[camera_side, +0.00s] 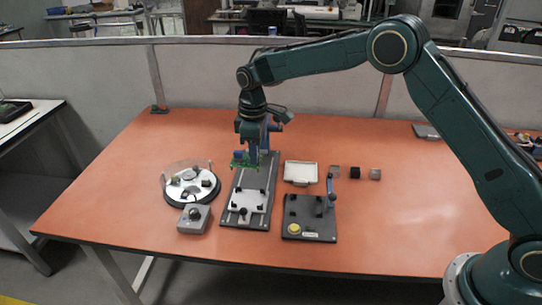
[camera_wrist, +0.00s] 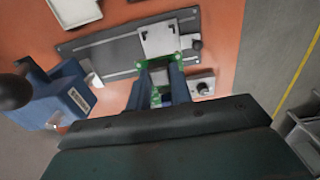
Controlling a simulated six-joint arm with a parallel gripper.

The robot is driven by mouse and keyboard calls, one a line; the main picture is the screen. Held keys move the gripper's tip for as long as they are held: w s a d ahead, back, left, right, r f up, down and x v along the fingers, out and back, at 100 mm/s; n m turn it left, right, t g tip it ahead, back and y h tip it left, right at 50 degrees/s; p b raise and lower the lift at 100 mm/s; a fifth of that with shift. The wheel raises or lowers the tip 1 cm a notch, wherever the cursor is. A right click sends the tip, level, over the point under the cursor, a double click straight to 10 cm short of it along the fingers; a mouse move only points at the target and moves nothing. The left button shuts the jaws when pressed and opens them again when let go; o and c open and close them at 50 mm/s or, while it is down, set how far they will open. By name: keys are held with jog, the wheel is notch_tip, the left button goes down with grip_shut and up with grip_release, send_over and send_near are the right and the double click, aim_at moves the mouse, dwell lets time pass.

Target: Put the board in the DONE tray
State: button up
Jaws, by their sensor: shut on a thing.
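My gripper (camera_side: 254,160) is shut on a small green circuit board (camera_side: 242,161) and holds it above the rear part of a long dark fixture plate (camera_side: 260,181). In the wrist view the blue fingers of my gripper (camera_wrist: 160,82) close on both sides of the board (camera_wrist: 145,66), partly hiding it. A shallow white tray (camera_side: 301,173) lies on the table to the right of my gripper, and looks empty. It also shows at the top left of the wrist view (camera_wrist: 75,12). I cannot read any DONE label on it.
The fixture plate carries a light nest plate (camera_side: 247,201). A round device with a clear cover (camera_side: 190,184) and a grey knob box (camera_side: 194,218) stand left. A dark fixture with a blue lever (camera_side: 310,218) stands right.

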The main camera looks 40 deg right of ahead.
notch_tip(320, 180, up, 16)
send_over(308, 173)
notch_tip(308, 173, down, 26)
jog(key=shift+w+f, duration=0.15)
jog(key=shift+f, duration=0.1)
dwell(1.4)
jog(key=shift+f, duration=2.1)
jog(key=shift+f, duration=0.1)
jog(key=o, duration=0.8)
